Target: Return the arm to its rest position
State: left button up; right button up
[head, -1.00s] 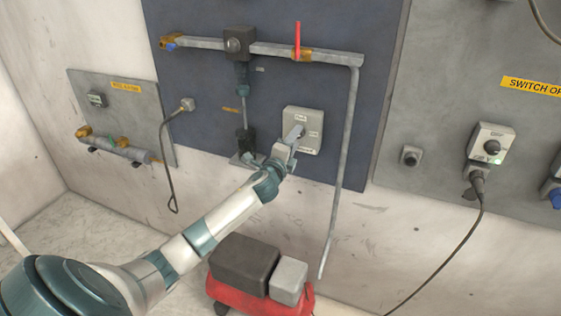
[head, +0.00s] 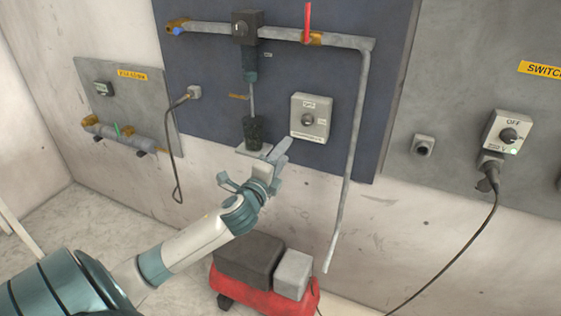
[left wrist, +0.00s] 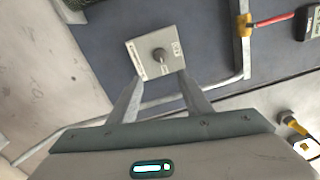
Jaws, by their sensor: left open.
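My left arm (head: 195,243) comes in from the lower left of the head view. My left gripper (head: 256,167) is open and empty, below and left of a grey switch box with a round knob (head: 310,118) on the blue panel. The left wrist view shows the two fingers (left wrist: 160,98) apart, with the switch box (left wrist: 147,67) beyond them and nothing held. The fingers appear clear of the box. The right gripper is not in view.
A pipe (head: 352,150) with a red-handled valve (head: 307,22) runs over the blue panel (head: 215,80). A dark auger device (head: 255,132) is close behind the gripper. A red machine (head: 265,296) stands on the floor below. A cable (head: 455,245) hangs at the right.

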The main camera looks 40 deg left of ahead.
pick_arm(q)
jog(key=shift+s+d, duration=0.15)
jog(key=shift+s, duration=0.55)
jog(key=shift+f, duration=0.1)
